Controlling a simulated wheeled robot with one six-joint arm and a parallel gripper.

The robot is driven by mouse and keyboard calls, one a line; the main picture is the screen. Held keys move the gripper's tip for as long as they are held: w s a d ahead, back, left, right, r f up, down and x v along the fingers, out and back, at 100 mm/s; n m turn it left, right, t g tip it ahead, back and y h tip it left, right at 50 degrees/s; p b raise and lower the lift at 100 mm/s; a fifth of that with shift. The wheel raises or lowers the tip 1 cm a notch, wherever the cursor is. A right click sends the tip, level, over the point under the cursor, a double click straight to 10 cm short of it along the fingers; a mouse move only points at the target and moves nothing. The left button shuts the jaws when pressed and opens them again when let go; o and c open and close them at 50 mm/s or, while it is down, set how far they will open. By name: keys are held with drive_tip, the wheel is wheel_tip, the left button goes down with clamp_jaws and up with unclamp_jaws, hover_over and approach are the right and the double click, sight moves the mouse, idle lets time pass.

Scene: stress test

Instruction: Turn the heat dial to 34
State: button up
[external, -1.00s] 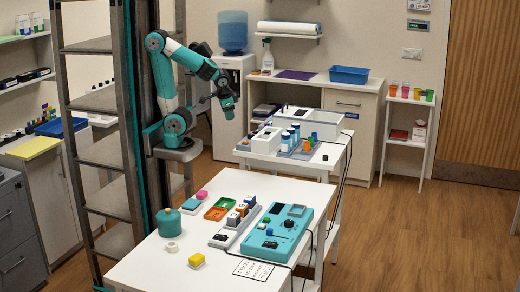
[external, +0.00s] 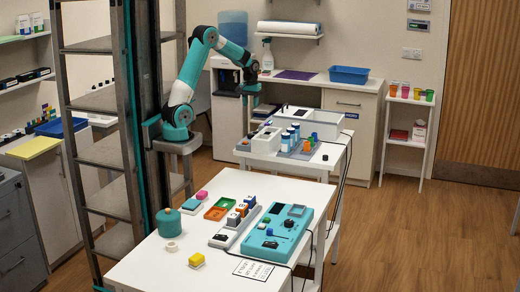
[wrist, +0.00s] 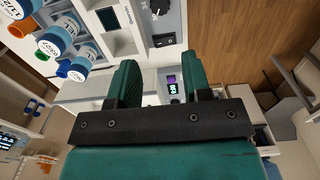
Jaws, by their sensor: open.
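My gripper (external: 249,90) is in the air above the left end of the back white table. In the wrist view my gripper (wrist: 158,82) shows two green fingers spread apart with nothing held between them. Beyond the fingertips, a dark dial (wrist: 159,7) with marks around it sits on a pale panel, partly cut off by the top edge. My gripper is apart from it. The dial's setting and whether it is the heat dial cannot be read.
A black rocker switch (wrist: 164,41) and dark screen (wrist: 110,18) are near the dial. Blue-capped vials (wrist: 57,38) stand at upper left. The front table (external: 150,268) bears a teal panel (external: 272,243) with a blue knob, and coloured blocks. A water cooler (external: 232,32) stands behind the arm.

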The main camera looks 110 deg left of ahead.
sight(251, 135)
wheel_tip(251, 135, down, 16)
drive_tip(key=shift+p, duration=0.75)
drive_tip(key=c, duration=0.7)
